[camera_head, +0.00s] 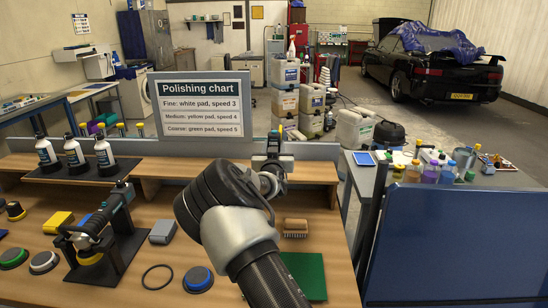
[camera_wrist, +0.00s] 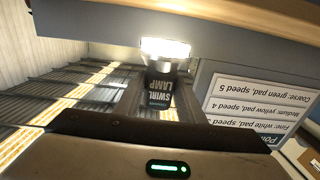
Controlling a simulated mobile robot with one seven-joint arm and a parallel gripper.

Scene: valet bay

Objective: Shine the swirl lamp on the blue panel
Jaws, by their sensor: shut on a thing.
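My gripper (camera_head: 268,160) is above the back of the wooden workbench, just right of the polishing chart, partly hidden behind my own arm. It is shut on the swirl lamp, whose dark labelled body (camera_wrist: 160,90) shows in the wrist view. The lamp's head (camera_wrist: 165,48) glows bright white. The blue panel (camera_head: 455,245) stands at the lower right, right of the bench and apart from my gripper. No lamp light shows on it that I can make out.
The polishing chart (camera_head: 201,103) stands behind the bench. A polisher (camera_head: 95,235) rests on a black stand at left, among pads. Bottles (camera_head: 74,155) stand on the raised shelf. A side table with small bottles (camera_head: 430,172) is behind the panel. A green mat (camera_head: 306,274) lies on the bench.

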